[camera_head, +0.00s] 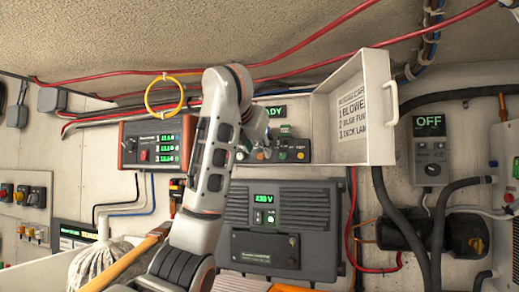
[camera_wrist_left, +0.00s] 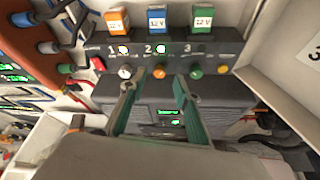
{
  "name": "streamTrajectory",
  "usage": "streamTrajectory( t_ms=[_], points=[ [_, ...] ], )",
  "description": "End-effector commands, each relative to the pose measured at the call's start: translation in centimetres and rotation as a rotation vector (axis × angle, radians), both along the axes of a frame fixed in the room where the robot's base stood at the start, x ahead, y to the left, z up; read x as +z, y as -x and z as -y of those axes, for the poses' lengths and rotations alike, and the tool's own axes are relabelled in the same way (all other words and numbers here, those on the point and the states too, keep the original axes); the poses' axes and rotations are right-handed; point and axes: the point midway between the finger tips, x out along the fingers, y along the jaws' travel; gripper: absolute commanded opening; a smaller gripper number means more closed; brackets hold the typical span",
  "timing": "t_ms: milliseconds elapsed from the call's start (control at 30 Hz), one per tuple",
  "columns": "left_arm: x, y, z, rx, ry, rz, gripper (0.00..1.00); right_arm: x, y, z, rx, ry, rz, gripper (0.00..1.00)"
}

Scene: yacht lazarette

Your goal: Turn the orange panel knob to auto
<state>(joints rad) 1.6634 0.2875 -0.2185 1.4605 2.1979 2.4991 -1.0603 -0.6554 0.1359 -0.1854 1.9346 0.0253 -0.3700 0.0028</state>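The orange panel knob (camera_wrist_left: 159,71) is in the row of small round knobs on a dark panel (camera_wrist_left: 240,92), under the number 2, in the left wrist view. A white knob (camera_wrist_left: 125,72) is on its left and a green knob (camera_wrist_left: 196,71) on its right. My left gripper (camera_wrist_left: 155,88) is open, its green fingers on either side of the orange knob's line; contact cannot be told. In the head view my left gripper (camera_head: 262,151) is in front of the panel (camera_head: 301,144), partly behind my own arm. I cannot read the knob's setting. My right gripper is not in view.
An open white cover (camera_head: 380,100) with a printed list stands out right of the panel. A grey unit (camera_head: 320,225) with a green display is below. A mop (camera_head: 95,262) with a wooden handle is at lower left. Red cables (camera_head: 300,45) cross above.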

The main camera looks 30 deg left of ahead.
Motion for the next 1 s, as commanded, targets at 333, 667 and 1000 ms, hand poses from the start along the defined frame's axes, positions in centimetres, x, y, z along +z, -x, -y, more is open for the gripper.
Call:
streamTrajectory(
  t_ms=[333, 667, 1000],
  points=[
    [-1.0, -2.4, -0.8, 0.0, 0.0, 0.0, 0.31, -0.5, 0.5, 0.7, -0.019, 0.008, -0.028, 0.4],
    [-1.0, -2.4, -0.9, 0.0, 0.0, 0.001, 0.08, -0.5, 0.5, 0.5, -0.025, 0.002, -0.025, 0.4],
    [-1.0, -2.4, -0.8, -0.001, 0.013, 0.004, 0.0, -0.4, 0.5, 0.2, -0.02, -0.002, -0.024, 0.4]
  ],
)
